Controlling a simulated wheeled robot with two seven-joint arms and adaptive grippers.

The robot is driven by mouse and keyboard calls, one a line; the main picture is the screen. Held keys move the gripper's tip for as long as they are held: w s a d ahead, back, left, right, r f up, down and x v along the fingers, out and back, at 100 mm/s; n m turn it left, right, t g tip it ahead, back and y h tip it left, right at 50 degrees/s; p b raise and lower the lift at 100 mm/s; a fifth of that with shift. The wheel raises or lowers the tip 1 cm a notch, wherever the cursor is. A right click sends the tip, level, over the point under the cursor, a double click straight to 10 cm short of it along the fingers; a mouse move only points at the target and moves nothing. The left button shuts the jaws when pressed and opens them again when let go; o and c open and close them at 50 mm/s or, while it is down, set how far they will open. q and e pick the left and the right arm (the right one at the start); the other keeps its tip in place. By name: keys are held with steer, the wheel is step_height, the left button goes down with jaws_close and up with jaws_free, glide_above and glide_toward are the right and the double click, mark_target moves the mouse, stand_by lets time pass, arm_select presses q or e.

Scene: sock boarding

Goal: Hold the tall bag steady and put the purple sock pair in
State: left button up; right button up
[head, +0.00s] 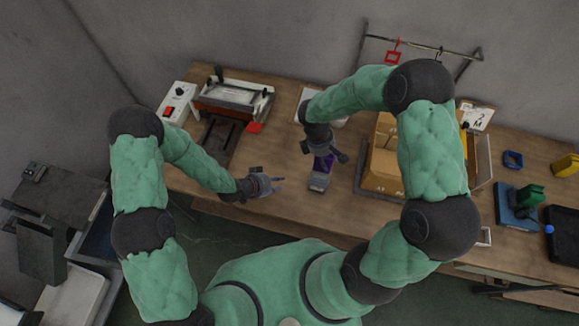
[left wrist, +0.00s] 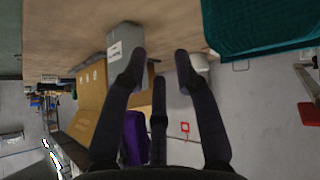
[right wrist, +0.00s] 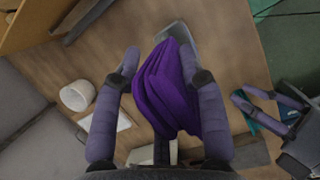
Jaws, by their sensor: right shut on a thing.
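The purple sock pair (right wrist: 170,90) is a folded bundle between the fingers of my right gripper (right wrist: 165,72), which is shut on it. It also shows in the head view (head: 325,161), under the right gripper (head: 326,150). The tall bag (head: 319,183) is grey with a white label and stands on the table close to the socks. In the left wrist view the bag (left wrist: 124,42) lies beyond the left fingertips. My left gripper (head: 279,184) is open, to the left of the bag and apart from it. In the right wrist view the socks partly hide the bag (right wrist: 178,31).
A cardboard box (head: 383,170) stands right of the bag, beside my right arm. A press-like machine (head: 233,97) and a white control box (head: 176,102) stand at the back left. A white cup (right wrist: 76,95) shows in the right wrist view. The table left of the bag is mostly clear.

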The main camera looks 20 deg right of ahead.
arm_select(q)
steer(key=w+d+r+m+g+h, duration=0.2)
steer(key=w+d+r+m+h, duration=0.4)
steer(key=w+r, duration=0.25)
steer(key=m+g+y, duration=0.2)
steer(key=m+g, duration=0.6)
steer(key=m, duration=0.1)
glide_toward(319, 181)
steer(key=shift+y, duration=0.3)
steer(key=x, duration=1)
steer(key=shift+w+d+r, duration=0.15)
steer(key=shift+r, duration=0.05)
